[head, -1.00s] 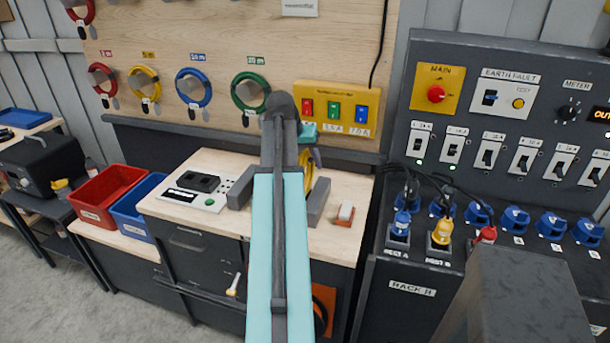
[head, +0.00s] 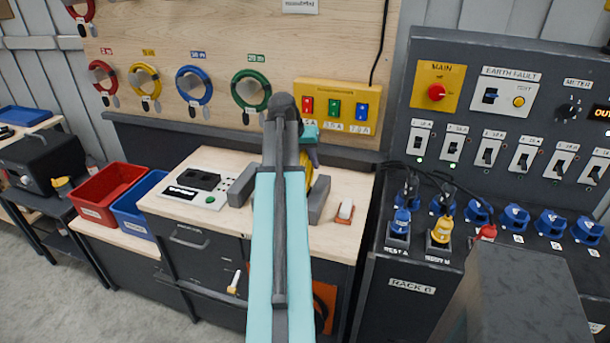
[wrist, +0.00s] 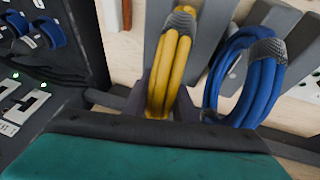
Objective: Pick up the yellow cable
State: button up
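A yellow cable (wrist: 174,66) is a coil with a grey wrap at its top in the wrist view. My gripper (wrist: 172,104) has its dark fingers on either side of the coil's near part. The fingers look close to the cable, but whether they press on it cannot be told. In the head view my gripper (head: 308,154) is at the bench's back, mostly behind my arm, and only a bit of yellow shows below it. A second yellow coil (head: 145,82) hangs on the wall board.
A blue coil (wrist: 246,74) stands close to the right of the yellow one in the wrist view, among grey upright blocks (head: 319,199). An orange-and-white block (head: 345,212) lies on the bench. The dark socket rack (head: 410,289) stands to the right.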

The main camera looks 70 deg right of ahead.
jog(key=shift+r, duration=0.15)
grip_shut()
jog(key=shift+r, duration=0.2)
notch_tip(320, 180, up, 8)
jog(key=shift+d+f+b, duration=0.1)
jog(key=shift+f+b, duration=0.05)
jog(key=shift+b, duration=0.85)
jog(key=shift+r, duration=0.85)
jog(key=shift+r+p, duration=0.15)
jog(key=shift+p, duration=0.15)
